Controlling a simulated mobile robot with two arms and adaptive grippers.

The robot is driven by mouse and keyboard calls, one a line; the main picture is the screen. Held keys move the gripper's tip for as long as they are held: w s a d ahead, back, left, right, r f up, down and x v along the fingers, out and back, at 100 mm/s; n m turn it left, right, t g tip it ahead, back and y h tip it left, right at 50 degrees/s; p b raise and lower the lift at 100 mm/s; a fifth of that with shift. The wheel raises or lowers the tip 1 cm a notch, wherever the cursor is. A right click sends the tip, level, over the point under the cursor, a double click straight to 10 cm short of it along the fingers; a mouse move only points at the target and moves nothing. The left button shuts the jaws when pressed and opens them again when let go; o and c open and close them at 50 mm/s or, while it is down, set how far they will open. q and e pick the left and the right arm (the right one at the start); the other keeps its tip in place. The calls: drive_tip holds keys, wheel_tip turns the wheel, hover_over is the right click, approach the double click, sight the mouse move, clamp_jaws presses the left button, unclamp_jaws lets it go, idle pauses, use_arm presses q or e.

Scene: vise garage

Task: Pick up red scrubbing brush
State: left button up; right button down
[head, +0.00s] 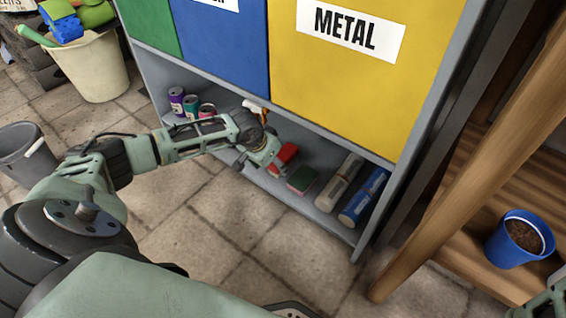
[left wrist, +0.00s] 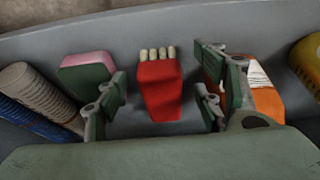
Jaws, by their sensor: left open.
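The red scrubbing brush (head: 285,156) lies on the low grey shelf under the bins, partly hidden by my left gripper in the head view. In the left wrist view the red brush (left wrist: 160,88) shows a red block with a row of pale bristle tufts at its far end. My left gripper (head: 260,162) is open at the brush. In the left wrist view its fingers stand to either side of the brush, apart from it. Part of my right arm's end (head: 548,298) shows at the bottom right corner; its jaws cannot be made out.
A green and pink sponge (head: 301,179) lies close beside the brush; an orange bottle (left wrist: 262,100) stands on its other side. Two cylinders (head: 340,182) and several cans (head: 190,105) share the shelf (head: 320,222). The yellow bin (head: 350,90) hangs above.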

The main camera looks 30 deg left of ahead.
sight(279, 158)
use_arm(q)
drive_tip(key=w, duration=0.1)
drive_tip(key=w+b, duration=0.2)
drive_tip(key=shift+w+d+f, duration=0.25)
drive_tip(key=shift+w+f+b, duration=0.2)
drive_tip(key=shift+f+b, duration=0.15)
drive_tip(key=shift+b, duration=0.2)
drive_tip(key=c, duration=1.3)
drive_tip(key=shift+r, duration=0.1)
